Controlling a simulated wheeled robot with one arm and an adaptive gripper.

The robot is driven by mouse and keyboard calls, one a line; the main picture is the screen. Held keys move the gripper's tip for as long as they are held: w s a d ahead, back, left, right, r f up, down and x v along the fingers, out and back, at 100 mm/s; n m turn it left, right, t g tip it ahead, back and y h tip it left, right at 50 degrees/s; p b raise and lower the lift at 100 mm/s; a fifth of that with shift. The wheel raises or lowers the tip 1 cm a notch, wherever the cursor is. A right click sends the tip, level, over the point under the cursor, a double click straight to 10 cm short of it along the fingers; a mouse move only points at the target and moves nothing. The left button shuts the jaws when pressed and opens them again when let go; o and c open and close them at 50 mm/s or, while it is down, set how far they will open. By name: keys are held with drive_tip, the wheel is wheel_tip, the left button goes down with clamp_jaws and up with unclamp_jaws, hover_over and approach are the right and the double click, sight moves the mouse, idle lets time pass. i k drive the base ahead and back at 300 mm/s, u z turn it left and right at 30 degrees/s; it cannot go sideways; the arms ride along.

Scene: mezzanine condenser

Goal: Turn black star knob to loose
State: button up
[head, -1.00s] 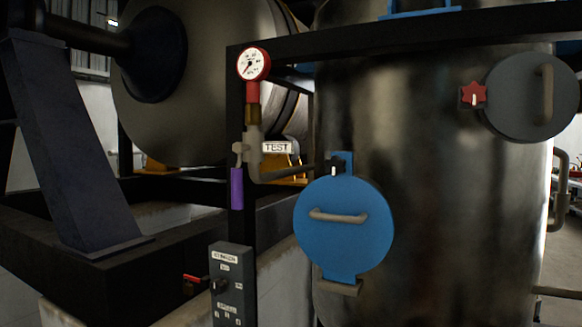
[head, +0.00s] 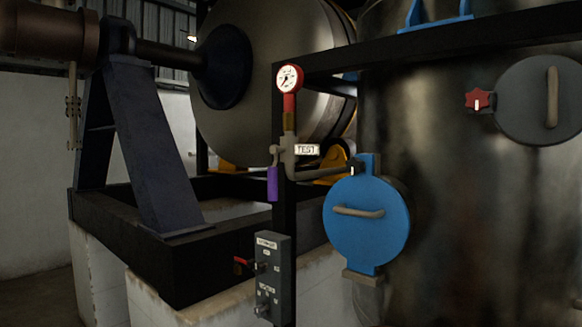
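A small black knob (head: 354,167) with a white pointer mark sits at the top of the blue round hatch cover (head: 366,238), on its upper strap. The white mark looks roughly upright; the knob is too small for me to make out its star shape or any label. A red star knob (head: 478,99), also with a white mark, sits at the left edge of a dark grey round cover (head: 532,125). My gripper is not in view.
A red-rimmed gauge (head: 289,79) with valve piping and a TEST tag (head: 307,150) stands left of the blue cover. A grey control box (head: 273,279) with a red lever is below. A black frame and slanted support (head: 146,150) fill the left.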

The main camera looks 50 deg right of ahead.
sight(355, 166)
drive_tip(key=u, duration=0.1)
drive_tip(key=i, duration=2.25)
drive_tip(key=z, duration=3.35)
